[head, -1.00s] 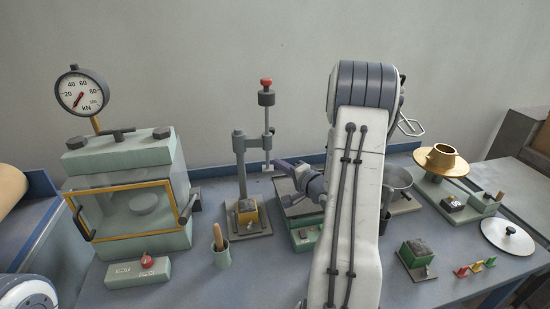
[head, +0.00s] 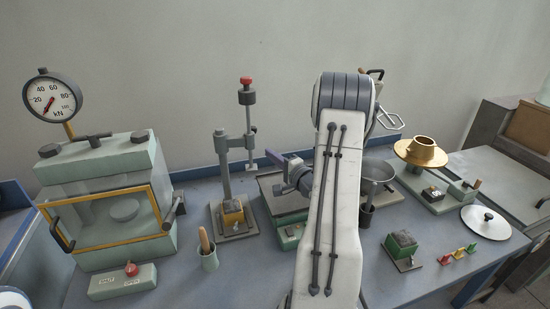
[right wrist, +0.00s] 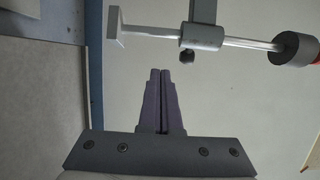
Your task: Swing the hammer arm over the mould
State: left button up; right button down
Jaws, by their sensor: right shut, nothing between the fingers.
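The hammer arm stands on a grey post (head: 224,165). It carries an upright rod with a dark weight (head: 247,98), a red knob on top and a pale square foot (head: 251,167). The foot hangs to the right of the post, not above the mould (head: 233,207), a yellow block on the base in front of the post. My right gripper (head: 268,154) is shut and empty, just right of the rod's lower part. In the right wrist view its fingertips (right wrist: 159,71) point at the rod (right wrist: 152,30), with a visible gap. My left gripper is out of view.
A glazed press (head: 100,205) with a gauge (head: 51,97) stands left. A cup with a wooden handle (head: 208,258) is near the mould. A green-based balance (head: 290,236) lies close under my right arm. A brass flow table (head: 421,152) stands right.

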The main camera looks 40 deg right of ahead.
aim_at(242, 136)
jog(key=w+a+p, duration=0.1)
jog(key=w, duration=0.1)
jog(key=w+a+p, duration=0.1)
jog(key=shift+w+a, duration=0.35)
dwell(0.4)
